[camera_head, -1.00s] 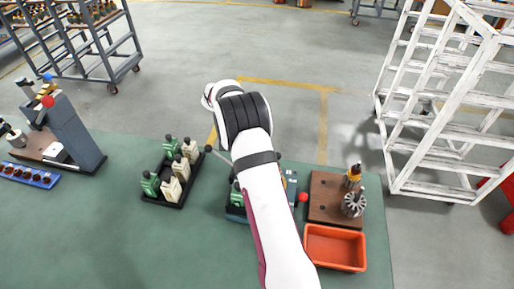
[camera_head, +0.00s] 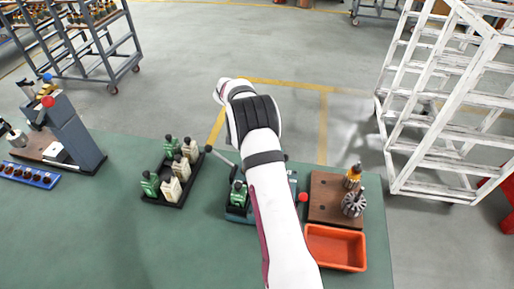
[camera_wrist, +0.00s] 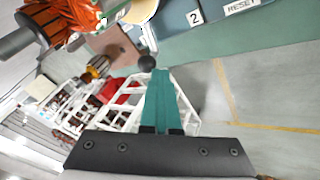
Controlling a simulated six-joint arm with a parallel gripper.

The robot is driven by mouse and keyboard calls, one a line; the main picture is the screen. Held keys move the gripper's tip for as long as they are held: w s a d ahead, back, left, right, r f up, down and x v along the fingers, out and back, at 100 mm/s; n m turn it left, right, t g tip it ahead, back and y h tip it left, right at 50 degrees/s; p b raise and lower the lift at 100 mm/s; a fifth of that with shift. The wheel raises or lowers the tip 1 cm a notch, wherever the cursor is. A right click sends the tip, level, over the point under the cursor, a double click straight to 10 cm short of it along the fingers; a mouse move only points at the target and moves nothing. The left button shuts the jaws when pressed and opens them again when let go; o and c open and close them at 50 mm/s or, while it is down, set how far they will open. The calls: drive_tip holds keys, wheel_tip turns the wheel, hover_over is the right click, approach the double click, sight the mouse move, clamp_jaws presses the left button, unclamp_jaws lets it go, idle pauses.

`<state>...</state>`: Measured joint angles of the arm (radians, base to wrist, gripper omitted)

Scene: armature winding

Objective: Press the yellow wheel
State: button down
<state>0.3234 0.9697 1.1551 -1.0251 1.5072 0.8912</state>
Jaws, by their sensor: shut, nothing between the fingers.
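My gripper (camera_wrist: 161,98) shows in the wrist view as teal fingers, shut and empty. A black ball knob (camera_wrist: 147,63) on a lever is just beyond the fingertips; I cannot tell whether they touch. A pale yellow rounded part (camera_wrist: 142,11), possibly the yellow wheel, is cut off at the top edge beside an orange wound armature (camera_wrist: 50,20). In the head view my arm covers my gripper and much of the middle machine (camera_head: 237,214). The lever (camera_head: 222,159) with its black knob sticks out to the left of my arm.
A black tray (camera_head: 164,204) of green and cream bottles stands left of the machine. A brown board (camera_head: 325,190) with armatures and an orange bin (camera_head: 335,247) are to the right. A white rack (camera_head: 440,130) stands behind right. The left front mat (camera_head: 90,240) is clear.

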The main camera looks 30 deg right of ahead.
drive_tip(key=shift+s+d, duration=0.1)
drive_tip(key=shift+d, duration=0.15)
drive_tip(key=v, duration=1.6)
drive_tip(key=shift+a, duration=0.15)
